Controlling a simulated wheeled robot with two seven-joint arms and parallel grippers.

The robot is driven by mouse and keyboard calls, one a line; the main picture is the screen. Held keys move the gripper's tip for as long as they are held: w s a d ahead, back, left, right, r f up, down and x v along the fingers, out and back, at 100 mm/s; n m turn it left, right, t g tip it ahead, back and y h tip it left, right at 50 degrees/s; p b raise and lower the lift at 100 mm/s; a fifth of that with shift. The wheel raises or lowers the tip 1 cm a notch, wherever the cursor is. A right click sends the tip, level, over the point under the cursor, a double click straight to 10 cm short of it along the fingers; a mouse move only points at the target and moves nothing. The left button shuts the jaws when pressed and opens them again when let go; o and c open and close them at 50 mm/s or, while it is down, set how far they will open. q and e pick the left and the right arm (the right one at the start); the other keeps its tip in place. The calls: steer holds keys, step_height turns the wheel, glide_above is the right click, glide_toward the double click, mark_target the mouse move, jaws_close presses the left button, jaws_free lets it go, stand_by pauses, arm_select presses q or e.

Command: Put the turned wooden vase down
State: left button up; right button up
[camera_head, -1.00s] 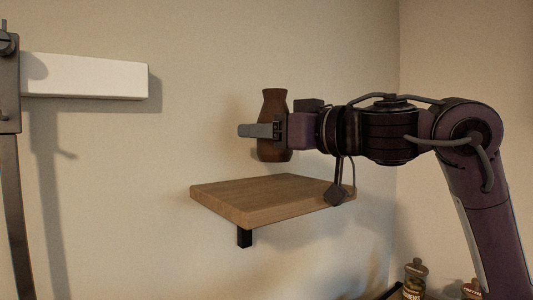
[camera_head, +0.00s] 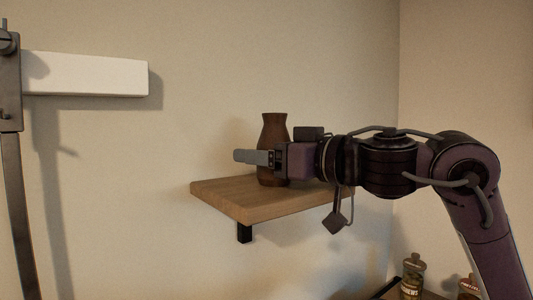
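The turned wooden vase (camera_head: 273,131) is dark brown and upright, with its base at the top of the light wooden wall shelf (camera_head: 237,198). It appears to touch the shelf, though I cannot be sure of contact. My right gripper (camera_head: 256,157) reaches in from the right with its fingers around the vase's lower body. One finger shows in front of the vase; the other is hidden behind it, and the gripper looks shut on the vase. My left gripper is not in view.
A white wall-mounted block (camera_head: 88,75) stands out at the upper left, beside a dark metal piece. A black bracket (camera_head: 244,233) holds the shelf. Jars (camera_head: 412,276) stand at the lower right. The shelf's left part is bare.

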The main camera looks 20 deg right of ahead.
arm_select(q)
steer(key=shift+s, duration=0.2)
arm_select(e)
steer(key=shift+r, duration=0.2)
steer(key=shift+s+d+f, duration=0.1)
steer(key=shift+s+d, duration=0.1)
steer(key=shift+s, duration=0.05)
arm_select(q)
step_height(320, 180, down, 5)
steer(key=b, duration=0.5)
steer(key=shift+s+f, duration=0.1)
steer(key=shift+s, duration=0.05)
arm_select(e)
steer(key=v, duration=1.1)
steer(key=shift+s+d, duration=0.1)
steer(key=shift+s, duration=0.15)
